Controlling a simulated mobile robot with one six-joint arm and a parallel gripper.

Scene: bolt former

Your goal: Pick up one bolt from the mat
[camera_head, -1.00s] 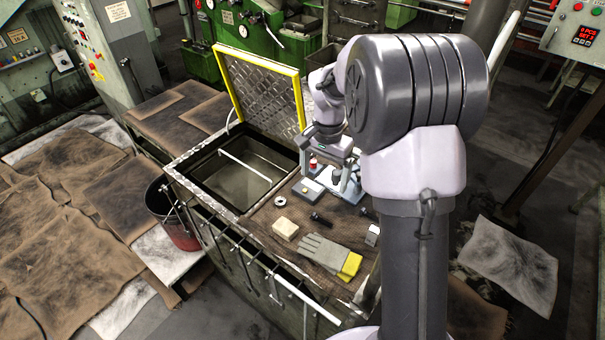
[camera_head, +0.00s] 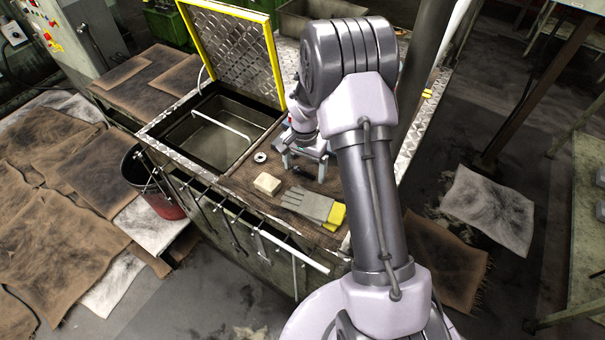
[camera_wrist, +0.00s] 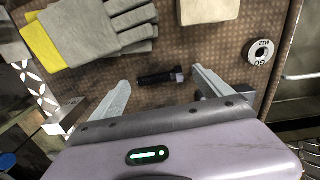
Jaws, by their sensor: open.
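A dark bolt (camera_wrist: 158,78) lies on the brown textured mat (camera_wrist: 185,105) in the wrist view, with a paler end at its right. My gripper (camera_wrist: 160,77) is open and empty, one finger to the left of the bolt and one to the right, and the bolt appears between the fingertips. I cannot tell the height of the fingertips above the mat. In the head view my gripper (camera_head: 305,170) is over the mat, beyond the gloves, and the bolt is hard to make out there.
Grey and yellow gloves (camera_head: 315,206), a pale block (camera_head: 267,184) and a metal ring marked M12 (camera_wrist: 261,52) lie near the bolt. The ring also shows in the head view (camera_head: 260,157). An open basin (camera_head: 207,140) with a raised yellow-edged lid (camera_head: 235,45) adjoins the mat.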

